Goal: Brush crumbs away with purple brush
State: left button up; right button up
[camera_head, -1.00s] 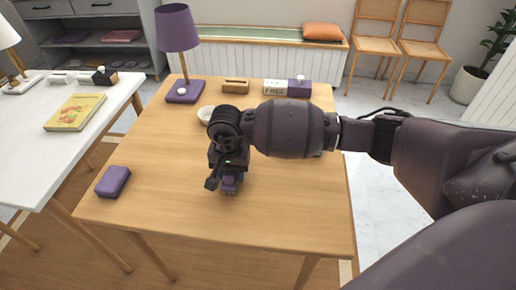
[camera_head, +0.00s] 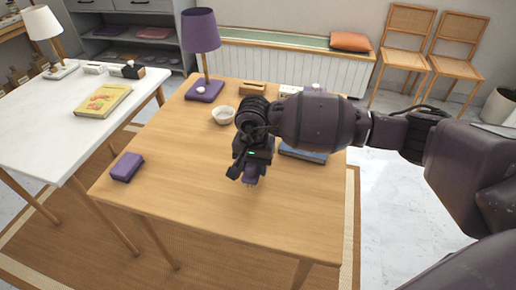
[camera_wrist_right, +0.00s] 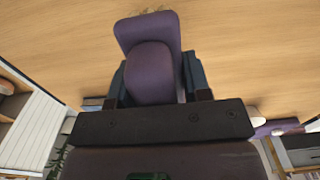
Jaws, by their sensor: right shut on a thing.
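My right gripper (camera_head: 249,172) is over the middle of the wooden table, pointing down. It is shut on the purple brush (camera_head: 252,174), which is at or just above the tabletop; I cannot tell if it touches. In the right wrist view the brush (camera_wrist_right: 150,70) sits between the two dark fingers, its wider end pointing to the top. Small dark specks, perhaps crumbs (camera_wrist_right: 148,12), show just past that end. In the head view crumbs are too small to make out, and my arm hides part of the table. My left gripper is out of view.
On the wooden table (camera_head: 185,200) are a purple block (camera_head: 127,167) at left, a white bowl (camera_head: 223,116), a purple lamp (camera_head: 200,32), a wooden holder (camera_head: 253,88) and a blue book (camera_head: 303,153) right of the gripper. A white table (camera_head: 50,118) stands left. The front left tabletop is clear.

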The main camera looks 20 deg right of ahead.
jog(key=shift+d+r+p, duration=0.1)
jog(key=shift+r+p, duration=0.65)
jog(key=shift+r, duration=1.4)
